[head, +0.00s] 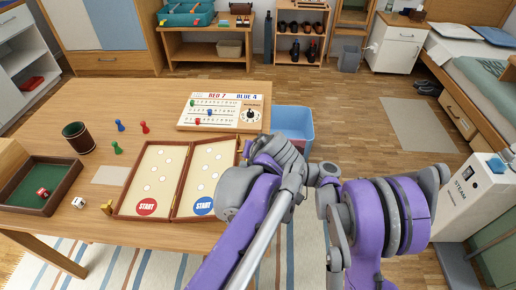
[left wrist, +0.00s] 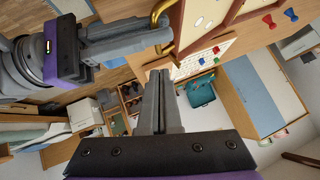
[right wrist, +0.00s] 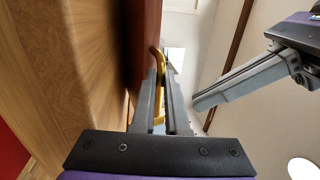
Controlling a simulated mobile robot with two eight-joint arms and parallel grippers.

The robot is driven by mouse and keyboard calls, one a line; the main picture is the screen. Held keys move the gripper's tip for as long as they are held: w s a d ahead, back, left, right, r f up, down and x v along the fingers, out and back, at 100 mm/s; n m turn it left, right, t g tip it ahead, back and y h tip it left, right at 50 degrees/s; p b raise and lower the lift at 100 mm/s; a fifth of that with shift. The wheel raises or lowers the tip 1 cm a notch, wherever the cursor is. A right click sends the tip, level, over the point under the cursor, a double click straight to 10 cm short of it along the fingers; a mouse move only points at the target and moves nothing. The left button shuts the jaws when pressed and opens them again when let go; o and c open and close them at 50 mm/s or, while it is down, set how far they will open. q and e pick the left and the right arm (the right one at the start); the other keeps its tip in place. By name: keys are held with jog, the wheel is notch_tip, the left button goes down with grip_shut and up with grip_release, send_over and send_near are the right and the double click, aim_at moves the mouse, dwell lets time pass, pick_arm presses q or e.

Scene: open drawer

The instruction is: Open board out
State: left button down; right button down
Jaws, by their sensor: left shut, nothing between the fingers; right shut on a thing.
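The hinged game board (head: 182,183) lies open on the table, its two cream leaves side by side and looking flat. Each leaf has a START circle, red on the left and blue on the right. One brass handle (head: 107,208) is at its left edge. Another brass handle (right wrist: 157,62) is at its right edge, and my right gripper (right wrist: 160,95) is shut on it. My left gripper (left wrist: 162,85) is shut and empty, close beside the right one. My arms hide part of the board's right edge in the head view.
A score board (head: 222,110) lies behind the game board. A dice cup (head: 78,138), several pawns (head: 117,148) and a green dice tray (head: 38,185) are to the left. A blue bin (head: 295,122) stands beyond the table's right edge.

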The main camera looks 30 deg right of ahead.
pick_arm(q)
jog(key=shift+w+a+f, duration=0.1)
jog(key=shift+a+f, duration=0.2)
jog(key=shift+f, duration=0.5)
jog(key=shift+w+a+f, duration=0.1)
jog(key=shift+a+f, duration=0.15)
jog(key=shift+f, duration=0.55)
